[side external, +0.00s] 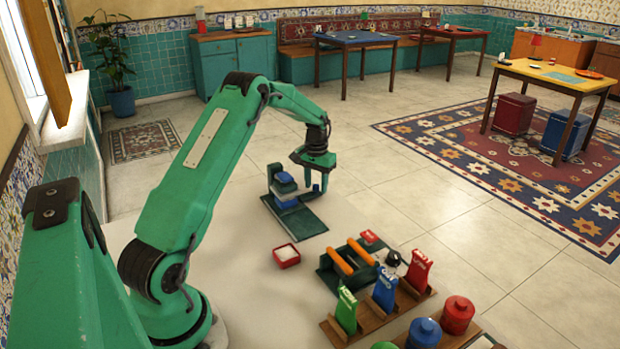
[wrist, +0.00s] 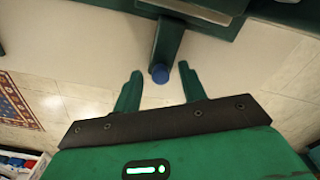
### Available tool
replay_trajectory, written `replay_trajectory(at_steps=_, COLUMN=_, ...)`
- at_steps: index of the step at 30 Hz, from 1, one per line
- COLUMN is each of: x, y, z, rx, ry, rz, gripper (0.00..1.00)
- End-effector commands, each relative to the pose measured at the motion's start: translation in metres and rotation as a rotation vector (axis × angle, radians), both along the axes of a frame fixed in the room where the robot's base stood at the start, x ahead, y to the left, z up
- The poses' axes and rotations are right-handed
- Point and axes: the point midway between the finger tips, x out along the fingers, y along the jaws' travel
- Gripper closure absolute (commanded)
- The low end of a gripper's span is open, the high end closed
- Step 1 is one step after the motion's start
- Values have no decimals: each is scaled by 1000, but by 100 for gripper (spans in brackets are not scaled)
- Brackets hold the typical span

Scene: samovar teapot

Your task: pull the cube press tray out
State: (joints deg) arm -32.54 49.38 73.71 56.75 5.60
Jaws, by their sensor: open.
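The cube press (side external: 284,186) has a dark green frame with blue parts and stands on a dark green base plate (side external: 300,224) in the side view. A dark green bar (wrist: 168,42) with a blue knob (wrist: 159,74) on its end sticks out toward my gripper in the wrist view. I cannot tell for sure whether this bar belongs to the tray. My gripper (side external: 315,186) is open at the press's right side, pointing down. In the wrist view my gripper (wrist: 158,71) has its fingers on either side of the blue knob, with gaps at both sides.
A red tray with white contents (side external: 287,256) sits in front of the press. A green holder with orange handles (side external: 347,262), a rack of colored packets (side external: 384,291) and lidded jars (side external: 457,314) stand at the front right. The counter left of the press is clear.

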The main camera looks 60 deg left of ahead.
Motion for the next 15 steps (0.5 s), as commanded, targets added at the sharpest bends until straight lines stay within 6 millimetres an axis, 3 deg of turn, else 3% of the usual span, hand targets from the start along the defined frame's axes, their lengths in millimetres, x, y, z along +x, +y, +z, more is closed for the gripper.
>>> replay_trajectory(at_steps=2, x=0, y=0, z=0, rx=0, ry=0, rz=0, gripper=59)
replay_trajectory(at_steps=8, x=0, y=0, z=0, rx=0, ry=0, rz=0, gripper=98)
replay_trajectory(at_steps=15, x=0, y=-2, z=0, rx=0, ry=0, rz=-1, gripper=100)
